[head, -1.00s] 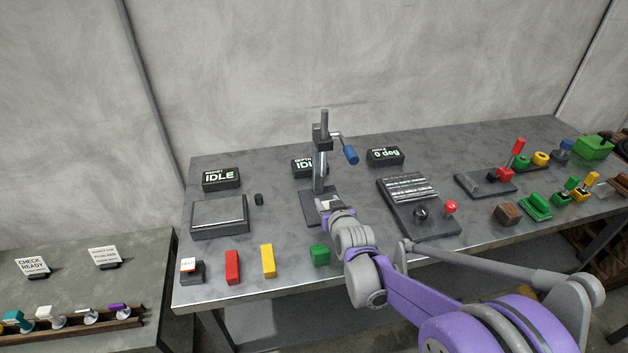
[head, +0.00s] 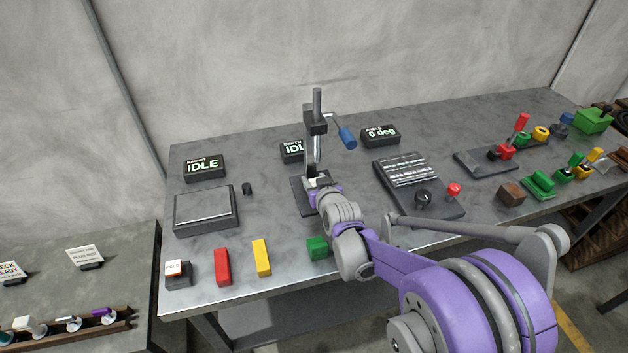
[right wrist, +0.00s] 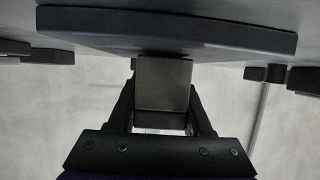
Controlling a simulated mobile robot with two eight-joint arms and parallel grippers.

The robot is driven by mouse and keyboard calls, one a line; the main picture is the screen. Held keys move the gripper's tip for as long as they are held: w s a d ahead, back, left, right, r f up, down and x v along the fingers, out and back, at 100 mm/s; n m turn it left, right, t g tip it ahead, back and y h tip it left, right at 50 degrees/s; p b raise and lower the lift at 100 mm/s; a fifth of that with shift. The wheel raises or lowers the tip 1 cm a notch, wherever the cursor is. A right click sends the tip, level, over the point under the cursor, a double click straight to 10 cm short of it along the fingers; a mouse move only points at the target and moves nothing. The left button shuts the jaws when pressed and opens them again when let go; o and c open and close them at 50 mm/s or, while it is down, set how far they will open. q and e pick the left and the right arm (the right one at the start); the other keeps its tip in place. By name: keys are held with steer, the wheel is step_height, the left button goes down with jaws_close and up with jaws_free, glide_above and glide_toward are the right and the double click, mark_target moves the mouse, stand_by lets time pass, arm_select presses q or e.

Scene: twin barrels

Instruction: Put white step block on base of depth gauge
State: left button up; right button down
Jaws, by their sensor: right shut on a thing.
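The depth gauge (head: 316,125) stands at the middle of the bench, with an upright post, a blue-handled crank and a dark flat base (head: 303,198). My right gripper (head: 320,186) is shut on the white step block (head: 319,181), at the base near the foot of the post. My wrist hides part of the base and block. In the right wrist view the block (right wrist: 163,82) looks grey in shadow between the fingers, next to the dark base plate (right wrist: 170,30). I cannot tell whether the block touches the base. My left gripper is not in view.
A depth display (head: 292,151) stands behind the gauge. Green (head: 317,247), yellow (head: 261,257) and red (head: 221,267) blocks line the front edge. A flat pad (head: 205,208) lies left.

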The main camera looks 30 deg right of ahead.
steer(key=shift+f, duration=0.2)
steer(key=shift+c, duration=1.6)
jaws_free()
steer(key=shift+r, duration=0.15)
steer(key=shift+s+r, duration=0.1)
steer(key=shift+r, duration=0.1)
steer(key=p+v, duration=0.1)
steer(key=v, duration=1)
steer(key=shift+s+a+r+p, duration=0.1)
steer(key=shift+s+p, duration=0.2)
